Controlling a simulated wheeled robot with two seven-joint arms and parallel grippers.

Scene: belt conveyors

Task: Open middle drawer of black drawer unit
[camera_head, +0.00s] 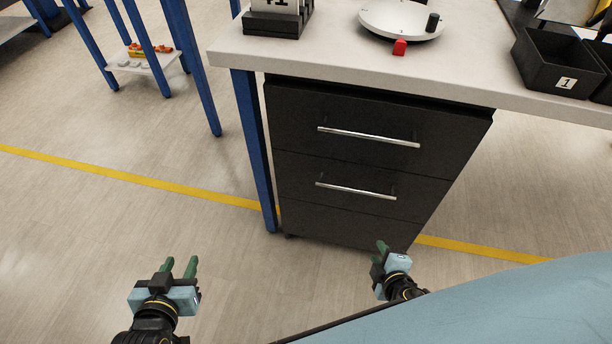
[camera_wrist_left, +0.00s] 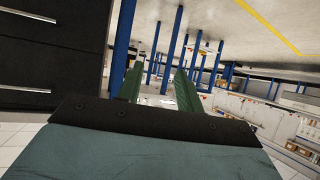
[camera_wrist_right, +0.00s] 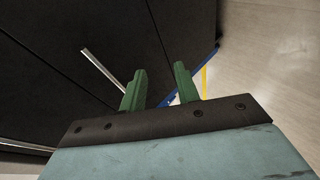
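The black drawer unit (camera_head: 340,165) stands under the bench, with its drawer fronts appearing flush and closed. The top drawer has a silver bar handle (camera_head: 368,136). The middle drawer (camera_head: 300,180) has its own bar handle (camera_head: 355,190); the bottom drawer (camera_head: 340,225) is partly visible. My left gripper (camera_head: 180,267) is open and empty, well to the left of the unit. My right gripper (camera_head: 381,248) is open and empty in front of the unit's lower part, touching no handle. In the right wrist view, a bar handle (camera_wrist_right: 103,67) lies left of the fingers.
The white bench top (camera_head: 340,55) overhangs the unit. It carries a round white dial (camera_head: 400,20), a red piece (camera_head: 400,47) and black bins (camera_head: 555,65). A blue bench leg (camera_head: 252,145) stands just left of the unit.

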